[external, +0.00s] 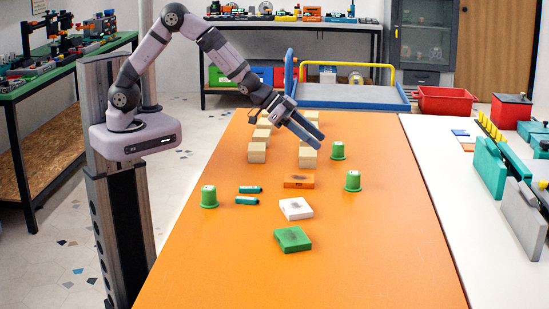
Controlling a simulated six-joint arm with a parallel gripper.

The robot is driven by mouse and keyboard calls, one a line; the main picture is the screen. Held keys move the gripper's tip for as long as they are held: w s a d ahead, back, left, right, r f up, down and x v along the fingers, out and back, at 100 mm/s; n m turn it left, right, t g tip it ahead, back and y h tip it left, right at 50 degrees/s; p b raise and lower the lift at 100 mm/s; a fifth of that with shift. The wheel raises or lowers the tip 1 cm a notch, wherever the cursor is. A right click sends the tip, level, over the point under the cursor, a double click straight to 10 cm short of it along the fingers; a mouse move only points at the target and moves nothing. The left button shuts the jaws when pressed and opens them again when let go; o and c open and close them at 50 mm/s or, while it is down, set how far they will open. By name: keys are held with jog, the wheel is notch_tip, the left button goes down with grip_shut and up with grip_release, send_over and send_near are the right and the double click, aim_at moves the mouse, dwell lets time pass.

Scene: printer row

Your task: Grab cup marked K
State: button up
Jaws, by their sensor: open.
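Three green upside-down cups stand on the orange table (230,265). One cup (209,197) is at the left, one cup (338,150) is at the back right, and one cup (353,181) is nearer at the right. No letter can be read on any of them, so I cannot tell which is marked K. My gripper (317,138) is open and empty, angled down to the right. In the picture it is just left of the back right cup, apart from it and seemingly above the table.
Several wooden blocks (257,152) stand below and behind my gripper. Two teal cylinders (248,189) lie beside the left cup. Orange (299,181), white (296,209) and green (293,239) flat blocks lie mid-table. The front of the table is clear.

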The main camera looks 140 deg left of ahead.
aim_at(337, 148)
jog(key=shift+s+a+f+n+t+y+b, duration=0.3)
jog(key=shift+s+a+f, duration=0.75)
jog(key=shift+a, duration=1.35)
jog(key=shift+s+a+f+n+t+y+b, duration=0.1)
jog(key=shift+s+a+f+t+y, duration=0.35)
jog(key=shift+s+a, duration=1.4)
jog(key=shift+s+a+f+n+t+y+b, duration=0.15)
jog(key=shift+s+a+f+t, duration=0.7)
jog(key=shift+a, duration=2.1)
jog(key=shift+g, duration=0.4)
jog(key=f, duration=0.2)
jog(key=w+f, duration=0.1)
jog(key=f, duration=0.1)
jog(key=shift+w+a+p, duration=0.1)
jog(key=shift+a+p, duration=0.2)
jog(key=shift+x, duration=0.9)
jog(key=shift+a, duration=0.1)
jog(key=c, duration=0.8)
jog(key=shift+r, duration=0.1)
notch_tip(337, 148, up, 10)
jog(key=shift+f, duration=0.1)
